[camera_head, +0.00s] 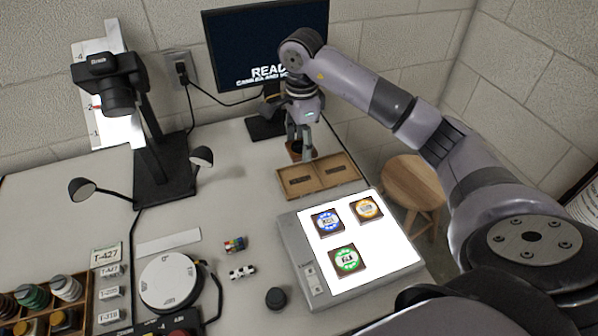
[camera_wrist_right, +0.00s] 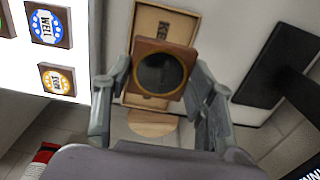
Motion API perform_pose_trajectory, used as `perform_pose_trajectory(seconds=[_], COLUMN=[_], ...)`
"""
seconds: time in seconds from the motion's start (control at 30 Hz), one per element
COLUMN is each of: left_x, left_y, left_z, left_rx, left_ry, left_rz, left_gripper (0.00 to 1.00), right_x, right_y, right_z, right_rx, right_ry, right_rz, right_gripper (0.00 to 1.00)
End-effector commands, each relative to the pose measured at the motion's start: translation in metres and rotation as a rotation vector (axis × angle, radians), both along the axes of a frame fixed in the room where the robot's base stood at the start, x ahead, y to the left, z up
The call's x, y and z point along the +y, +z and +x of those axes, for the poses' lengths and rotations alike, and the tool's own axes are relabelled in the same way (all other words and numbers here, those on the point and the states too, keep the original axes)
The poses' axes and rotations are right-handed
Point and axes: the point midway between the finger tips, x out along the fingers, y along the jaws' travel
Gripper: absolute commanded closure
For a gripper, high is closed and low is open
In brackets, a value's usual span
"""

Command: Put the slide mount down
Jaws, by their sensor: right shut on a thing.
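My right gripper (camera_head: 300,144) is shut on a slide mount, a square brown frame around a dark round disc. The mount (camera_wrist_right: 160,72) fills the space between the fingers in the right wrist view. In the head view the mount (camera_head: 294,152) is partly hidden by the fingers, near the tray's back edge. The two-compartment wooden tray (camera_head: 318,181) stands behind the light panel. In the right wrist view the tray (camera_wrist_right: 165,22) lies beyond the mount, with lettering partly covered. I cannot tell the mount's height above the table. My left gripper is not in view.
A lit panel (camera_head: 314,272) carries three mounts: blue (camera_head: 327,222), orange (camera_head: 366,209) and green (camera_head: 347,260). A monitor (camera_head: 240,50) stands behind, a camera stand (camera_head: 163,170) at left, and a stool (camera_head: 412,184) at right. Both tray compartments look empty.

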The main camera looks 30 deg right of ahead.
Motion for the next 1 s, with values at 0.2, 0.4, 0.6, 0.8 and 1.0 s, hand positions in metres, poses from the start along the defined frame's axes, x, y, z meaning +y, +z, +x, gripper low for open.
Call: perform_pose_trajectory(seconds=[0.2, 0.4, 0.6, 0.8, 1.0], left_x=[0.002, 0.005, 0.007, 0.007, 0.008], left_y=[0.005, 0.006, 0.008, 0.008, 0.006], left_z=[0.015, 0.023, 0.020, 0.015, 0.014], left_rx=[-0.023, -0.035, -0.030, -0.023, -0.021], left_ry=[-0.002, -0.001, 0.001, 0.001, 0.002], left_rz=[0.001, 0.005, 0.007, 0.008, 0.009], left_gripper=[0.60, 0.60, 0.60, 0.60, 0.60], right_x=[0.001, 0.000, 0.001, 0.000, 0.000], right_y=[-0.047, -0.062, -0.089, -0.103, -0.104], right_z=[-0.001, 0.000, -0.001, 0.000, 0.000], right_rx=[0.003, 0.000, 0.004, -0.002, -0.001], right_ry=[0.000, 0.000, 0.000, 0.001, 0.001], right_rz=[0.001, 0.000, 0.002, 0.001, 0.000], right_gripper=[0.76, 0.76, 0.76, 0.76, 0.76])
